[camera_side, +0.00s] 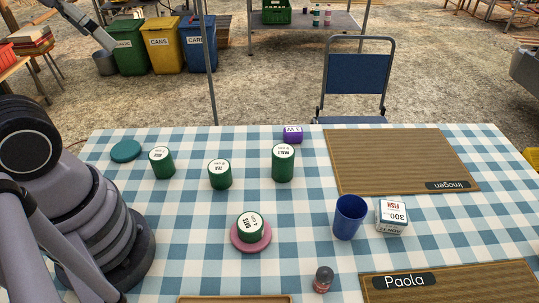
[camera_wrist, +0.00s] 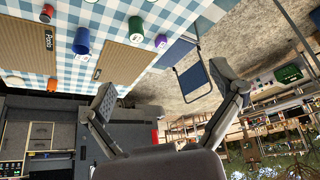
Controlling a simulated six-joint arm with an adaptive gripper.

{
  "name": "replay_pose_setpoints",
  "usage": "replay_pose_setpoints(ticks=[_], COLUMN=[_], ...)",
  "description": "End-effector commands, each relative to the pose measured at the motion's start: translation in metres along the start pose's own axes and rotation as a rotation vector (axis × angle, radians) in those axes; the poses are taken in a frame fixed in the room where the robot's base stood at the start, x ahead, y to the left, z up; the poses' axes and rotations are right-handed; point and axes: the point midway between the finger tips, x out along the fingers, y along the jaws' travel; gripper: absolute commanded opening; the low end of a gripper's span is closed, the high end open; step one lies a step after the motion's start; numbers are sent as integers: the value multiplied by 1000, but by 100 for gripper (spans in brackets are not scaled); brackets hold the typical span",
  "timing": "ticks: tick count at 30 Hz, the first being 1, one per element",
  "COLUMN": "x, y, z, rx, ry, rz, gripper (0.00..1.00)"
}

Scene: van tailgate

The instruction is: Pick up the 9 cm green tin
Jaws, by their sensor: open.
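Several green tins with white lettered lids stand on the checked table in the side view. The tallest-looking green tin (camera_side: 283,166) is right of two shorter tins, the middle tin (camera_side: 219,177) and the left tin (camera_side: 161,165). Another tin (camera_side: 250,230) stands on a pink coaster (camera_side: 236,243). The small size print on the lids is too fine to read surely. One green tin (camera_wrist: 136,27) shows at the top of the wrist view, beyond my fingers. My gripper (camera_wrist: 165,88) is open and empty, apart from the tins; its fingers are not in the side view.
A purple block (camera_side: 292,134) sits behind the tallest tin. A blue cup (camera_side: 349,217) and a white box (camera_side: 391,216) stand to the right, between two placemats (camera_side: 395,160) (camera_side: 460,284). A teal disc (camera_side: 126,150) lies far left. A small red-based shaker (camera_side: 323,280) is near the front.

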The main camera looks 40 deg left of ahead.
Motion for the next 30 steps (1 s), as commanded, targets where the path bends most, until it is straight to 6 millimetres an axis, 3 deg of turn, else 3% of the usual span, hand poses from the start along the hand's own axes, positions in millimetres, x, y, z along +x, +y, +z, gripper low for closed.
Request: replay_pose_setpoints(ticks=[8,14,23,30], x=[8,42,129,223], y=[4,17,28,21], z=[-8,-38,-86,-108], rx=[-51,-254,-652,-1000], ry=[-77,-347,-767,-1049], rz=[26,133,351,555], gripper=[93,93,93,93])
